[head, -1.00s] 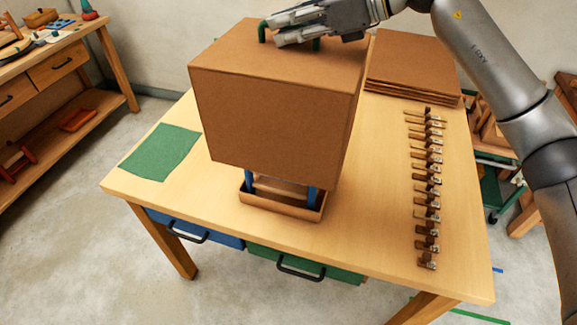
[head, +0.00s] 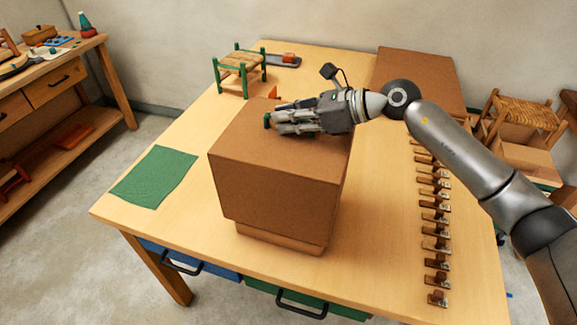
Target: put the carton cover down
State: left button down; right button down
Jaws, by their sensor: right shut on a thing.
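The carton cover (head: 272,188), a brown box open below, is upright over the shallow carton tray (head: 280,238) on the wooden table. Only a low strip of the tray shows under the cover's lower edge; whether the two touch is hard to tell. The cover hides whatever stands in the tray. My left gripper is not in view.
A small green-framed stool (head: 240,70) stands at the table's back left. A green cloth (head: 154,176) lies at the left edge. Flat cardboard (head: 415,78) is stacked at the back right, and a row of small wooden pieces (head: 435,217) runs down the right side.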

aim_at(288, 141)
notch_tip(288, 141, down, 2)
jog(key=shift+f, duration=0.1)
notch_tip(288, 141, down, 4)
jog(key=shift+r+p, duration=0.1)
jog(key=shift+p, duration=0.75)
pick_arm(q)
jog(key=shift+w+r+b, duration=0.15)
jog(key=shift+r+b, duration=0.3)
jog(key=shift+b, duration=0.25)
pick_arm(e)
jog(key=shift+f, duration=0.7)
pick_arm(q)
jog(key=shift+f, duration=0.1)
pick_arm(e)
jog(key=shift+f, duration=0.1)
jog(key=c, duration=1.5)
grip_release()
